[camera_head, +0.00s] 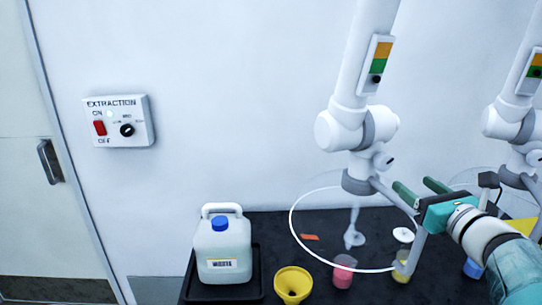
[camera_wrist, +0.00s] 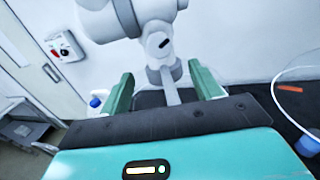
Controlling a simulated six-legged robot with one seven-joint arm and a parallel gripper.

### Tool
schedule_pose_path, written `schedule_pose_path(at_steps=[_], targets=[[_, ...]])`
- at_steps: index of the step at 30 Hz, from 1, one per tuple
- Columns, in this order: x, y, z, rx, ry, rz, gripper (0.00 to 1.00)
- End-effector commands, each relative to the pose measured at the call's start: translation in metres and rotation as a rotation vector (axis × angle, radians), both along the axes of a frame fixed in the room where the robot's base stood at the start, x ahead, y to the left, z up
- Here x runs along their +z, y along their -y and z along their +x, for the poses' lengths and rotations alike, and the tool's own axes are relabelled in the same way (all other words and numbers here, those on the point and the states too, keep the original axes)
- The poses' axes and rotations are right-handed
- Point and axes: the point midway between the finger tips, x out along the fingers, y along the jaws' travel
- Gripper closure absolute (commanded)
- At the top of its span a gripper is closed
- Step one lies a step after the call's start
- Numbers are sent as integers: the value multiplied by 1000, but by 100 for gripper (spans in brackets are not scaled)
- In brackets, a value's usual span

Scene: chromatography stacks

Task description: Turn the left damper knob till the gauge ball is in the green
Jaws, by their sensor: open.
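The left extraction arm (camera_head: 352,100) is a white jointed tube on the wall side. Its gauge (camera_head: 377,65) has an orange band above a green one, and the dark ball (camera_head: 376,79) sits at the bottom, below the green. The left damper knob (camera_head: 383,160) appears as a small pale knob beside the lower joint; in the wrist view a round white part with a dark slot (camera_wrist: 159,44) seems to be it. My gripper (camera_head: 413,184) is open and empty, just right of and below the knob. In the wrist view its green fingers (camera_wrist: 162,71) are apart, below the knob.
A second extraction arm (camera_head: 508,122) stands at right. The clear hood ring (camera_head: 293,222) hangs over the black bench (camera_head: 270,225). A white jug (camera_head: 222,248), yellow funnel (camera_head: 293,284) and pink jar (camera_head: 343,271) stand below. An extraction switch box (camera_head: 119,121) is on the wall.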

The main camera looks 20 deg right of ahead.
Motion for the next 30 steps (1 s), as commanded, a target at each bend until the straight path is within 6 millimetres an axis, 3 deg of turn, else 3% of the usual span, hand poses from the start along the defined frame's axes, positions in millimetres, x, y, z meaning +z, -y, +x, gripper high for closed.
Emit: schedule_pose_path(at_steps=[9,15,27,30], targets=[[-1,5,64,3,-2,-2,37],[-1,8,93,2,-2,-3,37],[0,9,104,1,-2,-3,37],[0,9,104,1,-2,-3,54]])
